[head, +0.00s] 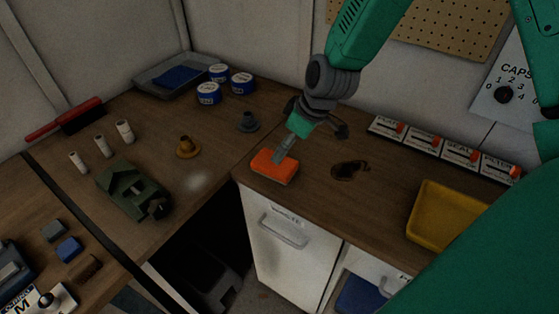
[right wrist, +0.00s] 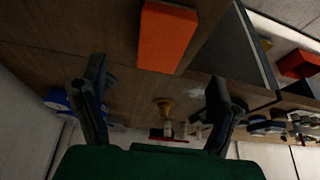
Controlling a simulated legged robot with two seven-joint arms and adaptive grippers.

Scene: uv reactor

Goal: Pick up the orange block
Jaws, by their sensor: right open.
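The orange block (head: 274,166) lies on the brown worktop near its front edge, above a white drawer cabinet. It also shows in the right wrist view (right wrist: 166,37) at the top, beyond and between the finger tips. My right gripper (head: 312,122) hangs just behind and above the block, with its dark fingers spread. In the right wrist view my right gripper (right wrist: 156,72) is open and empty. A short grey part covers a little of the block's far side in the head view; whether it touches cannot be told. My left gripper is not in view.
A yellow tray (head: 446,214) stands at the right, a row of labelled switches (head: 442,147) behind it. A dark hole (head: 349,170) is right of the block. A gap opens below the corner.

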